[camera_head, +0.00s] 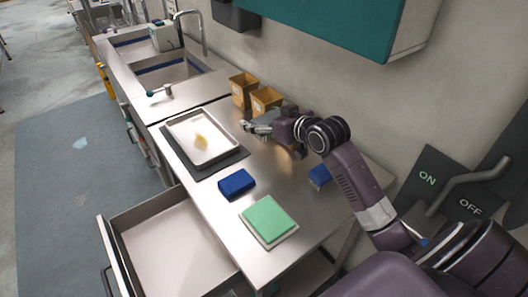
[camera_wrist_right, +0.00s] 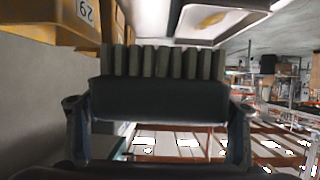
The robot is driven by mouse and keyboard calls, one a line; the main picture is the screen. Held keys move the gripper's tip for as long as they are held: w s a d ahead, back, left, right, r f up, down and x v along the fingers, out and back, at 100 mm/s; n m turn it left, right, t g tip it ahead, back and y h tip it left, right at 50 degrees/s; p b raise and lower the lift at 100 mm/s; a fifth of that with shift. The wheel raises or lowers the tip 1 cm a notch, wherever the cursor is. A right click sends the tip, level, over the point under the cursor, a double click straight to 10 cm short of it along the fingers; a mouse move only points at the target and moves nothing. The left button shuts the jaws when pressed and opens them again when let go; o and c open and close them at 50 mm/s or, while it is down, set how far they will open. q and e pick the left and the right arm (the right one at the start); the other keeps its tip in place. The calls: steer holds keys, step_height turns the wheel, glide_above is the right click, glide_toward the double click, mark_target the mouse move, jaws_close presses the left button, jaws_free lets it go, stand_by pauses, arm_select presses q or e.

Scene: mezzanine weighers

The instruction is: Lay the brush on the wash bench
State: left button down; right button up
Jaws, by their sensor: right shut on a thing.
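The brush, a dark block with a row of grey bristles (camera_wrist_right: 160,62), spans the gap between the fingers of my right gripper (camera_wrist_right: 158,105) in the right wrist view. In the head view my right gripper (camera_head: 256,127) is shut on it above the steel worktable, beside the tan bins; the brush is hard to make out there. The wash bench (camera_head: 183,103), steel with two sunken basins and a tall tap, stands beyond the table at upper left, apart from my gripper. My left gripper is not in view.
A tray with a yellowish stain (camera_head: 178,127) lies on a dark mat. Tan bins (camera_head: 241,95), a blue block (camera_head: 237,184) and a green pad (camera_head: 270,216) are on the table. An open drawer (camera_head: 165,250) juts out in front. A teal cabinet (camera_head: 330,25) hangs above.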

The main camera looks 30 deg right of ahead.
mark_target(264, 161)
step_height(264, 161, down, 9)
steer(key=shift+s+d+f+p, duration=0.15)
steer(key=shift+p, duration=0.2)
steer(key=shift+c, duration=0.2)
steer(key=shift+f, duration=0.3)
step_height(264, 161, down, 4)
steer(key=shift+f, duration=0.15)
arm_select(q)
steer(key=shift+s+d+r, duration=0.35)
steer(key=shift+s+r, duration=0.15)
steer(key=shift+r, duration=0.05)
arm_select(e)
steer(key=o, duration=1.2)
steer(key=shift+f, duration=0.1)
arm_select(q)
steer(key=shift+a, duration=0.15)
arm_select(e)
steer(key=shift+o, duration=0.2)
